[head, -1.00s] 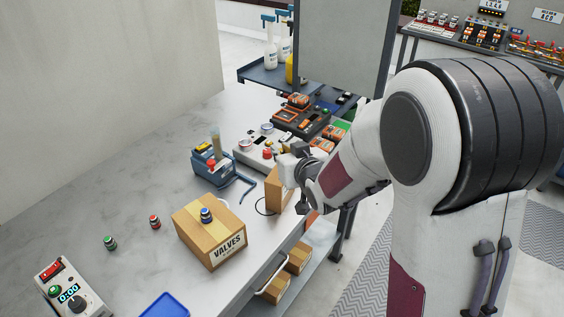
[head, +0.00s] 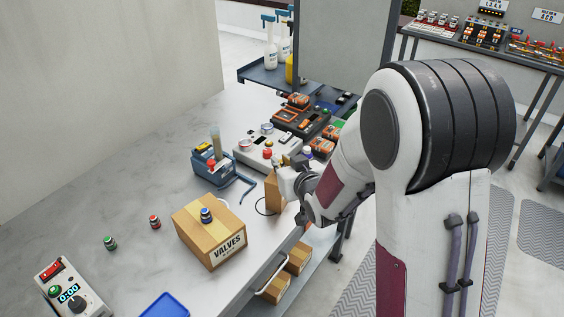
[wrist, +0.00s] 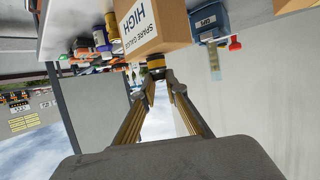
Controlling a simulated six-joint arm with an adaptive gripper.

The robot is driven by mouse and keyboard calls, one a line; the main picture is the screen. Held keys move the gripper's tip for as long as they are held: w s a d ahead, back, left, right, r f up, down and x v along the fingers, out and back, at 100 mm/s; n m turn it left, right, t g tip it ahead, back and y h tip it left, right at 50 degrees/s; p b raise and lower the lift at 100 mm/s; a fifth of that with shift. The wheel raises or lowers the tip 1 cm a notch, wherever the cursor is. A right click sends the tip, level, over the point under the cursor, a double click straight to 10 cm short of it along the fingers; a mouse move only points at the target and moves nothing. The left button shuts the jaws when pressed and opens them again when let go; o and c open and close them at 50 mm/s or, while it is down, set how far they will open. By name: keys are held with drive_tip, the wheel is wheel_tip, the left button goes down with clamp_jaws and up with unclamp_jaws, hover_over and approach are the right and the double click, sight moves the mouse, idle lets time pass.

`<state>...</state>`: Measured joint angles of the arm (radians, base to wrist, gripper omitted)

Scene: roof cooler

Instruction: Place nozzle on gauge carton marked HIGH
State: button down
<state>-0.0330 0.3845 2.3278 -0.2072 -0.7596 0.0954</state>
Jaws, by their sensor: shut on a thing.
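The gauge carton marked HIGH (wrist: 158,28) shows upside down at the top of the wrist view. In the head view this brown carton (head: 272,192) stands near the bench's right edge, partly hidden by my gripper. My gripper (wrist: 156,74) is shut on a small dark and silver piece, taken as the nozzle (wrist: 156,63), right by the carton's top edge. I cannot tell whether the nozzle touches the carton. In the head view my gripper (head: 290,185) is beside and over the carton, and the nozzle is hidden.
A VALVES carton (head: 215,238) with a blue-topped fitting (head: 206,215) on it stands to the left. Red (head: 155,222) and green (head: 109,242) fittings stand on the bench. A blue caddy (head: 212,172) and a grey control box (head: 262,148) are behind. The bench's left middle is clear.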

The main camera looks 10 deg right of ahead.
drive_tip(key=shift+f, duration=0.1)
drive_tip(key=c, duration=2)
unclamp_jaws()
drive_tip(key=shift+c, duration=0.2)
drive_tip(key=v, duration=0.7)
drive_tip(key=shift+s+r, duration=0.2)
drive_tip(key=shift+s, duration=0.05)
drive_tip(key=shift+d+r, duration=0.1)
drive_tip(key=shift+d, duration=0.05)
